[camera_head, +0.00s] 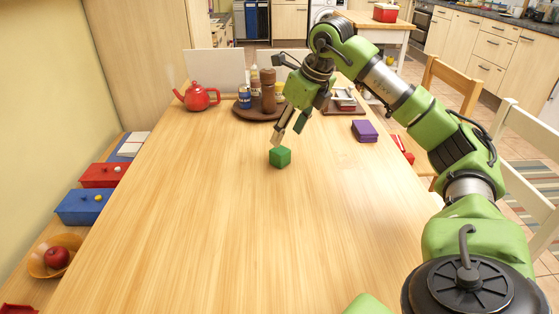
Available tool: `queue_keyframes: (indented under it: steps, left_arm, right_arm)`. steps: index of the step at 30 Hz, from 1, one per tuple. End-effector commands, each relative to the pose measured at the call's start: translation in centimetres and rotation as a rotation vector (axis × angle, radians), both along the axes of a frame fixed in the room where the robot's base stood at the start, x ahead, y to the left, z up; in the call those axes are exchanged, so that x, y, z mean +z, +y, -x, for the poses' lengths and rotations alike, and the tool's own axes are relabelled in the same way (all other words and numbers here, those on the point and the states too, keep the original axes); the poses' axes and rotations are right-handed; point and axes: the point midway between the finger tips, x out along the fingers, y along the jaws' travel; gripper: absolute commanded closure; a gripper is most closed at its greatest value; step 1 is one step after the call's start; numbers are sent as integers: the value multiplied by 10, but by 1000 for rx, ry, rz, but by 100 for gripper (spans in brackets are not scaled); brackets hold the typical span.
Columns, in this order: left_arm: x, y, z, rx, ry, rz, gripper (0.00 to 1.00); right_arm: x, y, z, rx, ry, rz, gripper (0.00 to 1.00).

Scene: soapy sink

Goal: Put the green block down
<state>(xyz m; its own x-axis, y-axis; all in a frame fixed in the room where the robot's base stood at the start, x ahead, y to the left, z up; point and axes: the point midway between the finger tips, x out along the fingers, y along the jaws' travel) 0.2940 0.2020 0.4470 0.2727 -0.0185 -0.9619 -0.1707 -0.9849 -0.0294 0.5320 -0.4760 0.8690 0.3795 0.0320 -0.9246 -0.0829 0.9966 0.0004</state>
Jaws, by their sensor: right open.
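The green block (280,157) rests on the wooden table (215,225), near its middle. My right gripper (289,134) is just above and behind the block, pointing down. Its jaws are open, and the block sits below the fingertips, outside the grip as far as I can see. A small part of green casing shows at the bottom edge, but my left gripper is not in view.
A red teapot (197,96) and a round tray with a pepper mill (268,91) and jars stand at the back. A purple block (364,131) lies to the right. Blue and red boxes and a bowl (40,262) with an apple line the left. The table's front is clear.

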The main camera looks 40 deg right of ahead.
Motion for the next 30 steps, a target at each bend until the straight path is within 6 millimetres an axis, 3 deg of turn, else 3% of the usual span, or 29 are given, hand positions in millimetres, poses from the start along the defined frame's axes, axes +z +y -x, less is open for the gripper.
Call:
queue_keyframes:
  steps: [3,11,21,30]
  left_arm:
    - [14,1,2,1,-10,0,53]
    - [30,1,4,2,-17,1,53]
    - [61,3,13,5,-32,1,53]
    - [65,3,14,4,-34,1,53]
  right_arm:
    - [-21,1,-8,0,1,-1,49]
    - [-37,1,-15,2,0,0,49]
    - [-76,-1,-31,3,0,-1,49]
    - [-80,-1,-34,2,-2,0,49]
